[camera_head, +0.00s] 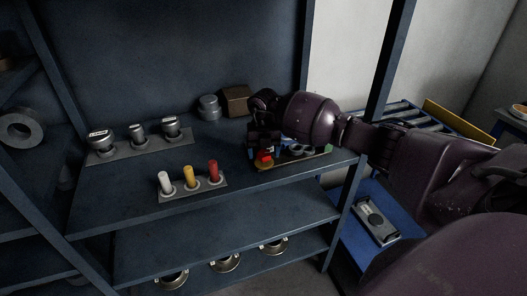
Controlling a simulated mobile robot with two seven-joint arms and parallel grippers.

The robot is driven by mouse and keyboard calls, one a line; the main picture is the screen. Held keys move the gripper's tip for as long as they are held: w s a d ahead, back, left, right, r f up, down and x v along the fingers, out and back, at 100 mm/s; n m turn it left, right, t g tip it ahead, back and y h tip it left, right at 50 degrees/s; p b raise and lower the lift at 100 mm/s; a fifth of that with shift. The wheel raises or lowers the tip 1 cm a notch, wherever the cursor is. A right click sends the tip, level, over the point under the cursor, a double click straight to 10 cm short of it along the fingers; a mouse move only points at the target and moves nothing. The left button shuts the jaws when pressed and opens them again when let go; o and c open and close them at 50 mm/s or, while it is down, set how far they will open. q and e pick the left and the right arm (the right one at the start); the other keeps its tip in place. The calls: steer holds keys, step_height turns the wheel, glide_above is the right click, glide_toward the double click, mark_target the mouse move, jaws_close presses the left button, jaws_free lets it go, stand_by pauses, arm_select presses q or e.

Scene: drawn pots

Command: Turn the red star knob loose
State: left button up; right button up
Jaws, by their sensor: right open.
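A small red part (264,156), which looks like the red star knob, shows at the right end of the shelf. It sits at a dark block with a tan base edge (290,160). My right gripper (262,146) is right above and against the red part, coming in from the right, and is open. The gripper's dark fingers and wrist cover part of the knob, so its full shape is hidden. I cannot tell whether the fingers touch it. My left gripper is not in view.
A plate with white, yellow and red handles (190,181) stands left of the gripper. A grey plate with several metal knobs (138,140) lies farther left. A grey cylinder (209,107) and a brown box (236,100) stand behind. A shelf post (386,75) rises near my right arm.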

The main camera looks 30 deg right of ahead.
mark_target(263, 153)
steer(key=shift+f, duration=0.15)
steer(key=shift+c, duration=0.5)
steer(key=c, duration=0.8)
steer(key=shift+n+b, duration=0.3)
steer(key=shift+n, duration=0.5)
steer(key=o, duration=0.9)
step_height(263, 153, up, 11)
